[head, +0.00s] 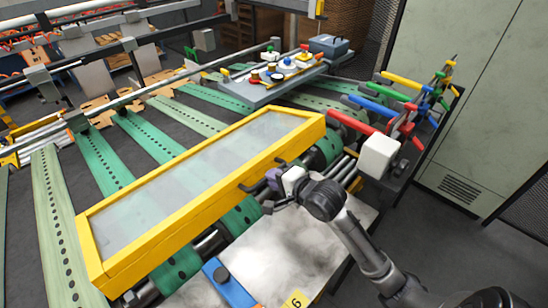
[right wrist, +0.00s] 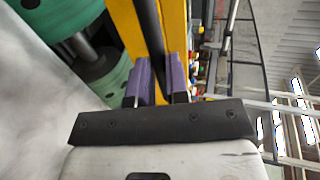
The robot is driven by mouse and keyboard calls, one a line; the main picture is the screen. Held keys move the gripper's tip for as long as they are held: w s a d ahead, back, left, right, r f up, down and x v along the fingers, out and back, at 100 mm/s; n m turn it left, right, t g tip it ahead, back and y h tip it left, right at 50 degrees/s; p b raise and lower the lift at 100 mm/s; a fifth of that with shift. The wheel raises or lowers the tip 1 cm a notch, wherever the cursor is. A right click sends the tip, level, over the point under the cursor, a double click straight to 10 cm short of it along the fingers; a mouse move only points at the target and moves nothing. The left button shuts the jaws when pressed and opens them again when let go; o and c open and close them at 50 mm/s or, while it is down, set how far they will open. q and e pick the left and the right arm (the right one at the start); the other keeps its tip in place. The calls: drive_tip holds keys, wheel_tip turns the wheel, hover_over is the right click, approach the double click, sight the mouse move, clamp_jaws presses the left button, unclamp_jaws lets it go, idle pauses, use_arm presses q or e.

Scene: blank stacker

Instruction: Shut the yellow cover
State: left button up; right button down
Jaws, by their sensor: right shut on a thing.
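The yellow cover (head: 205,225) is a long yellow frame around a clear, greyish panel, lying across the green belts in the head view. I cannot tell whether it is fully down. A dark bar handle (head: 250,187) sits on its near long side. My right gripper (head: 272,181) is at that side, with its purple fingers shut around the handle. In the right wrist view, the dark handle (right wrist: 151,35) passes between the fingers (right wrist: 160,80), beside the yellow frame (right wrist: 175,20). My left gripper is not in view.
A row of coloured levers (head: 400,90) and a white block (head: 379,155) stand right of the cover. A pale worktop (head: 300,245) with a blue part (head: 228,285) lies in front. A grey cabinet (head: 470,90) stands at the right. A grey plate (head: 265,92) with knobs lies behind.

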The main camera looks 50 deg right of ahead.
drive_tip(key=f, duration=0.7)
drive_tip(key=s+f+b, duration=0.1)
drive_tip(key=f, duration=0.2)
drive_tip(key=shift+s+f, duration=0.1)
drive_tip(key=shift+f, duration=0.55)
drive_tip(key=c, duration=1.1)
unclamp_jaws()
drive_tip(key=shift+r, duration=0.1)
drive_tip(key=shift+s+r, duration=0.25)
drive_tip(key=shift+s, duration=0.05)
drive_tip(key=v, duration=1.3)
